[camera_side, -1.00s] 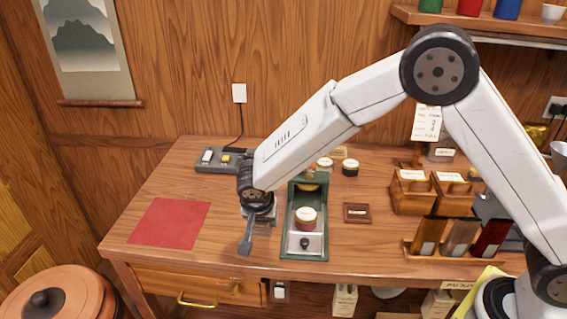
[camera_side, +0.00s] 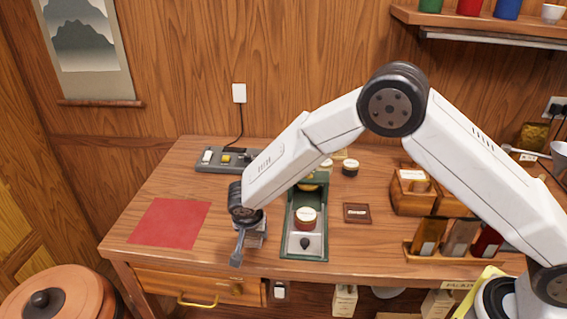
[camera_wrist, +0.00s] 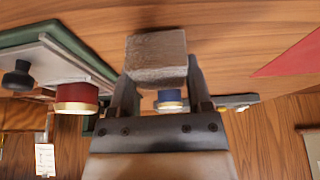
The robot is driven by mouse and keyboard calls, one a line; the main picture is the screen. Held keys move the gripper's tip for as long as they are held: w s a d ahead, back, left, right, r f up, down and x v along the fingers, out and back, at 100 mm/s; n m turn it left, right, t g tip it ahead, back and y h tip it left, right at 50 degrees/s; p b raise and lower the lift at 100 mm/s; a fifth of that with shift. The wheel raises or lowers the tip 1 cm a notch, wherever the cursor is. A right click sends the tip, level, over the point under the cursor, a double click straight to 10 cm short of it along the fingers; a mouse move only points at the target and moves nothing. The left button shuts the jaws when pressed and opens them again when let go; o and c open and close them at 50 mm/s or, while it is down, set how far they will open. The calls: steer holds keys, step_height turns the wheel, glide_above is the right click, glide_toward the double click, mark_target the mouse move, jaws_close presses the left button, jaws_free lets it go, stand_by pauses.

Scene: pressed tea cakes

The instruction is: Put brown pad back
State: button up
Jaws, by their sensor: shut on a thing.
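My gripper (camera_side: 245,243) is shut on a grey-brown block (camera_wrist: 157,58). In the wrist view the block sits between the two fingertips, with its rough front face showing. In the side view my gripper is over the front of the table, left of the green press, and the wrist hides most of the block. Whether it touches the table I cannot tell. A small dark-brown labelled plate (camera_side: 357,212) lies flat on the table to the right of the press.
The green press (camera_side: 288,250) holds a red jar with a gold band (camera_side: 306,218). A red mat (camera_side: 170,222) lies to the left. A rack with dark brown (camera_side: 427,237), taupe (camera_side: 460,238) and red (camera_side: 487,241) packets stands at right. A grey switch box (camera_side: 222,160) is behind.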

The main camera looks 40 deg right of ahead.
steer(key=shift+f, duration=0.4)
steer(key=shift+f, duration=0.15)
steer(key=o, duration=1.1)
steer(key=v, duration=1.2)
